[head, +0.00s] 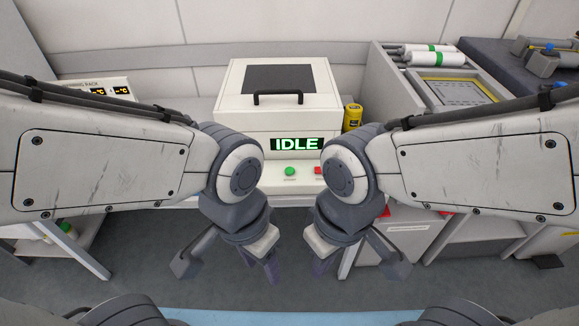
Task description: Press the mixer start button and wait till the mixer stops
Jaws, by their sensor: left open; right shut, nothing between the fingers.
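The mixer (240,118) is a white box with a dark panel and a black handle on its closed-looking lid. Its display (297,144) reads IDLE in green. Below the display, a round green button (290,171) sits on the front ledge, with a red button (319,170) to its right, partly hidden by my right wrist. My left gripper (262,265) is open and points down, in front of and below the mixer front. My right gripper (320,265) is shut and empty, also pointing down, to the right of the left one. Both are apart from the buttons.
A yellow can (352,117) stands right of the mixer. Further right is a grey unit (404,92) with white rolls (434,57) and a framed tray. A rack with small orange displays (98,92) is at left. Grey floor is clear below the grippers.

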